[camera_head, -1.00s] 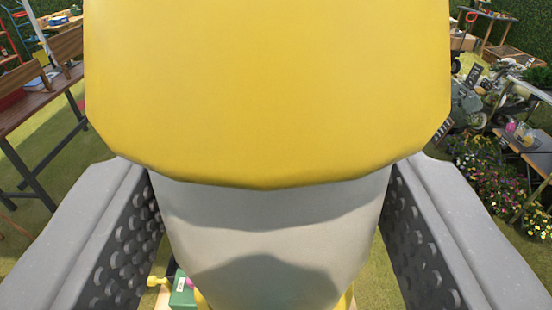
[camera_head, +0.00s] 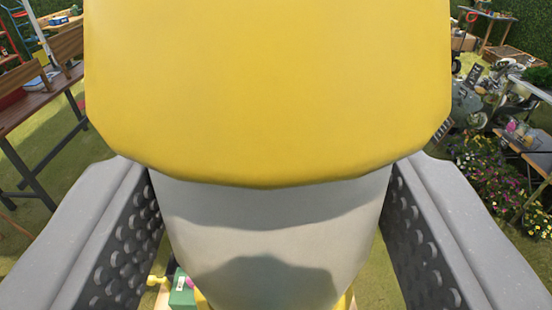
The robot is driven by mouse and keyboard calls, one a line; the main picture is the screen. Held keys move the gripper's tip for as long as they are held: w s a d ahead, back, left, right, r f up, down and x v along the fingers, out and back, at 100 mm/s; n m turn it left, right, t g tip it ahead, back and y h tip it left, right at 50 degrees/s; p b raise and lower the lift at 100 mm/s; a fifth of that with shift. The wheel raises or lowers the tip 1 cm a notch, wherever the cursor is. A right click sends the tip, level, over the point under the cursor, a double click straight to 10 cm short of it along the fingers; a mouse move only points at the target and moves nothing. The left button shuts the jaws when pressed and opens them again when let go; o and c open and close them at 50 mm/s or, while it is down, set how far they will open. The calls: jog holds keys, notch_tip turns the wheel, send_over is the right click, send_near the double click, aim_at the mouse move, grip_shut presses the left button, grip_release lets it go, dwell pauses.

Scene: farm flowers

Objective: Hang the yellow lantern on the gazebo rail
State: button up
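The yellow lantern (camera_head: 268,90) fills the upper middle of the view, very close to the camera. Below its yellow top is a pale grey-white body (camera_head: 275,215), narrowing downward, with bits of yellow at the bottom edge. My gripper (camera_head: 272,240) has one grey, dimpled finger on each side of this body. The fingers are shut on the lantern, near or against its sides; the exact contact is hard to see. The lantern hides the middle of the scene. I cannot make out the gazebo rail.
A brown wooden table (camera_head: 35,100) stands at the left. At the right are a cluttered metal machine (camera_head: 480,100), a small table (camera_head: 527,145) and flowers (camera_head: 490,175). A green box (camera_head: 182,292) shows low behind the lantern. Grass lies between, and a hedge stands behind.

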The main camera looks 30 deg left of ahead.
jog(key=shift+f, duration=0.3)
dwell(0.5)
jog(key=o, duration=1)
jog(key=shift+o, duration=0.4)
jog(key=shift+r, duration=0.1)
jog(key=shift+o, duration=0.9)
jog(key=shift+s, duration=0.15)
jog(key=f+b+v, duration=0.1)
jog(key=b+v, duration=0.5)
jog(key=v, duration=0.8)
jog(key=shift+f+b, duration=0.25)
jog(key=shift+b, duration=0.15)
jog(key=shift+d, duration=0.1)
dwell(0.3)
